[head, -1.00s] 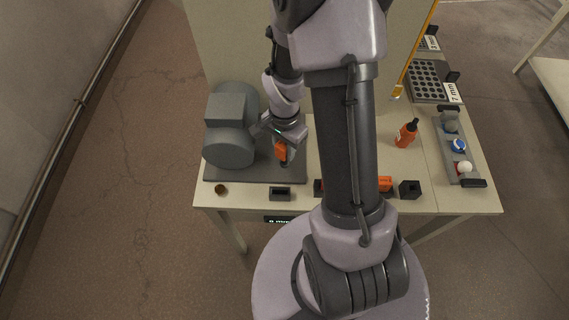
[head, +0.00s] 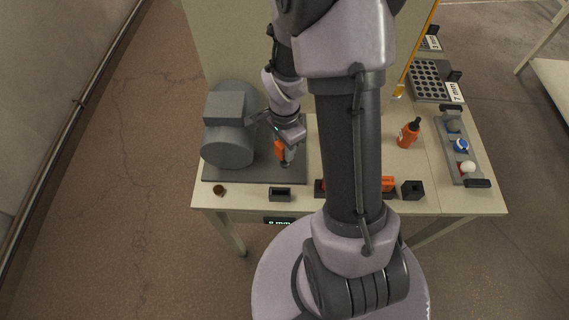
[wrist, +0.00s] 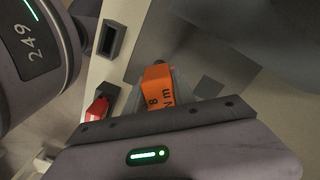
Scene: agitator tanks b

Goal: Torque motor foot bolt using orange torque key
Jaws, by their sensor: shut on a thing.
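The grey motor (head: 229,132) stands on a dark base plate (head: 220,175) at the left of the table. My gripper (head: 285,141) is just right of the motor, above the plate, and is shut on the orange torque key (head: 281,151). The key also shows in the wrist view (wrist: 157,86), with "8" and "Nm" printed on its body. Its tip points down to the plate near the motor's right side. The foot bolt cannot be made out, so I cannot tell whether the key touches it.
A black open holder (head: 280,194) and a small brown round item (head: 219,190) lie along the front edge.

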